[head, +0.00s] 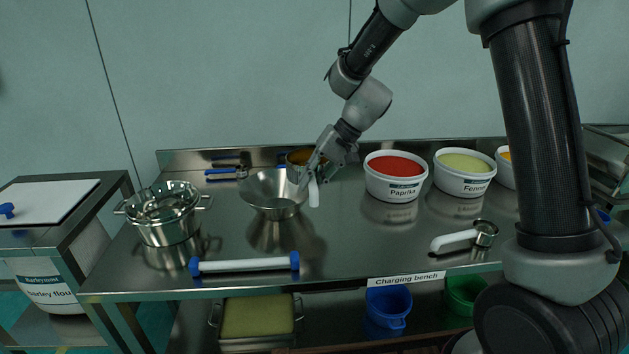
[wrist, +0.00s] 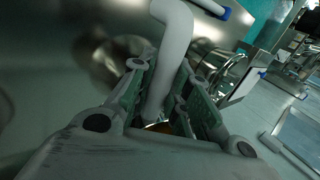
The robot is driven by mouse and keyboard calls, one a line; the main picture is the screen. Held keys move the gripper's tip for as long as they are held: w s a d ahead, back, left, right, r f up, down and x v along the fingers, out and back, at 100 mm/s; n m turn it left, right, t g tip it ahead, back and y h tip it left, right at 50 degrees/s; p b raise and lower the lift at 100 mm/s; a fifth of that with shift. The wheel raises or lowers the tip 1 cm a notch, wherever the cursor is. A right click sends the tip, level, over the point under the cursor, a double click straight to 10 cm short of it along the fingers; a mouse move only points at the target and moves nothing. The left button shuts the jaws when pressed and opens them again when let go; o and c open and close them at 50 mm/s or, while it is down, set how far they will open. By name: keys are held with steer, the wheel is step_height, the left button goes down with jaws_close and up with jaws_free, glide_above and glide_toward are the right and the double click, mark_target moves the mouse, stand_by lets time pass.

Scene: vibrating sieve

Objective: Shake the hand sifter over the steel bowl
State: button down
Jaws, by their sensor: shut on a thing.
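The steel bowl (head: 264,186) stands on the bench, left of centre in the head view. My gripper (head: 314,170) is shut on the white handle of the hand sifter (head: 299,157), which shows just past the bowl's right rim. The handle (head: 313,192) hangs down below the jaws. The sifter's cup looks roughly upright, with something orange-brown at its top. In the wrist view the white handle (wrist: 173,45) runs between the jaws, and a sliver of orange shows below them. The jaws partly hide the sifter, and its height above the bench is unclear.
On the steel bench (head: 340,255), a pot (head: 168,220) stands left and a white bar with blue ends (head: 245,265) lies in front. Tubs of red (head: 392,190) and yellow-green (head: 463,185) powder stand right, with a scoop (head: 455,240) nearer the front edge.

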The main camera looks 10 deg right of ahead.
steer(key=shift+w+a, duration=0.55)
steer(key=shift+a, duration=0.65)
steer(key=shift+w+a, duration=0.55)
steer(key=shift+a, duration=0.7)
steer(key=shift+w+a, duration=0.55)
steer(key=shift+a, duration=0.65)
stand_by(2.3)
steer(key=shift+a, duration=0.1)
stand_by(0.5)
steer(key=a, duration=0.4)
steer(key=shift+a, duration=0.1)
steer(key=shift+d, duration=2.2)
